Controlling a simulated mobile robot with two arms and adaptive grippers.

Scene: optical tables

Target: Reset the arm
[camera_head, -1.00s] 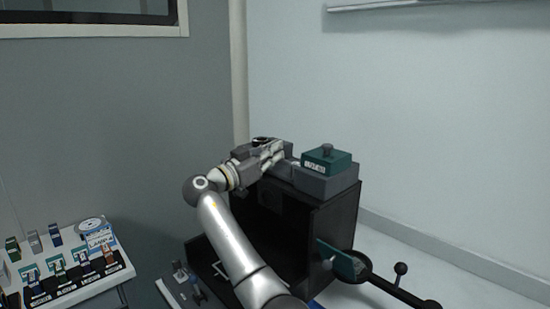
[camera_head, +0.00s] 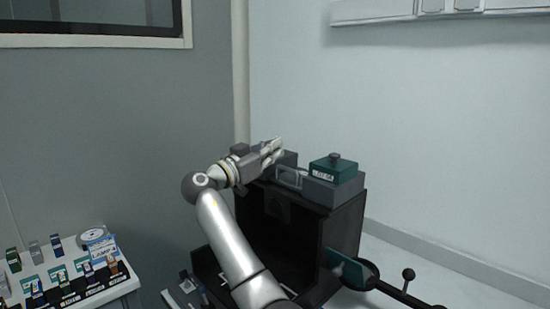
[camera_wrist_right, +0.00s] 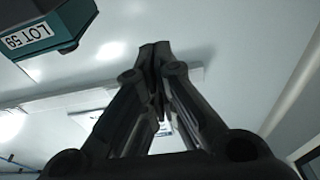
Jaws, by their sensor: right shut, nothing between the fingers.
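My right arm reaches up across the middle of the head view, with its right gripper (camera_head: 276,147) over the top of a black open-fronted cabinet (camera_head: 340,232). In the right wrist view the fingers of the gripper (camera_wrist_right: 155,48) are together with nothing between them. A green box with a knob (camera_head: 334,170) sits on a grey block on the cabinet top, to the right of the gripper and apart from it. The box also shows at the upper left of the right wrist view (camera_wrist_right: 62,28), with a label reading LOT 59. My left gripper is not in view.
A white rack (camera_head: 70,290) with several labelled small items and a white round item (camera_head: 97,240) stands at the lower left. A green plate (camera_head: 345,267) and a black rod with a ball (camera_head: 408,274) stick out at the cabinet's right. Walls stand behind.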

